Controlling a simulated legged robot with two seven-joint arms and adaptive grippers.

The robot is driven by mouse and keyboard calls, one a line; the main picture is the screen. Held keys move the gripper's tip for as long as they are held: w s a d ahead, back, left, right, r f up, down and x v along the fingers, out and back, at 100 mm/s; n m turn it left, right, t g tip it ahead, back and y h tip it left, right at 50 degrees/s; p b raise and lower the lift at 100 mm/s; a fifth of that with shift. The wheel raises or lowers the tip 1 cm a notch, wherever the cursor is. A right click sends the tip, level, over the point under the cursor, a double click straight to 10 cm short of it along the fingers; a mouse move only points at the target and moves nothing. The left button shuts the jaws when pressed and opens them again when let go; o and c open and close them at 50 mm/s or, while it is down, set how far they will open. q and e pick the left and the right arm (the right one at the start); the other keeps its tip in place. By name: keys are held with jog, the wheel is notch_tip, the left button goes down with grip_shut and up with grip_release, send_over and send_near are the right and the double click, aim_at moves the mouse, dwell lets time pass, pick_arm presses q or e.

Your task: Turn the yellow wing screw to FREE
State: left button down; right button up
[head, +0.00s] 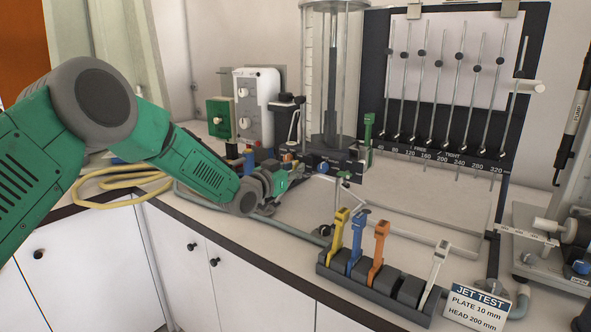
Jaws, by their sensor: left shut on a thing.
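My left arm comes in from the left, and its gripper (290,172) is low over the bench, in front of the glass cylinder. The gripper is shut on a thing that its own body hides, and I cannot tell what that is. Small orange and blue parts show close around the fingers. I cannot make out a yellow wing screw for certain. The words FREE (418,148) and TIGHT (456,156) stand on the lower strip of the manometer board (374,75), right of the gripper and apart from it. My right gripper is not in view.
A dark rack (368,290) at the front holds yellow (338,234), blue (357,240), orange (377,250) and white (438,262) handles. A JET TEST card (476,308) stands at its right. A yellow hose (120,183) lies at left. The bench between rack and board is mostly clear.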

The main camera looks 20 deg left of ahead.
pick_arm(q)
jog(key=shift+s+f+n, duration=0.1)
jog(key=shift+f+n, duration=0.2)
jog(key=shift+n, duration=0.2)
jog(key=c, duration=1.7)
grip_release()
jog(key=shift+r, duration=0.1)
jog(key=v, duration=1.1)
jog(key=shift+s+a, duration=0.25)
jog(key=shift+s, duration=0.1)
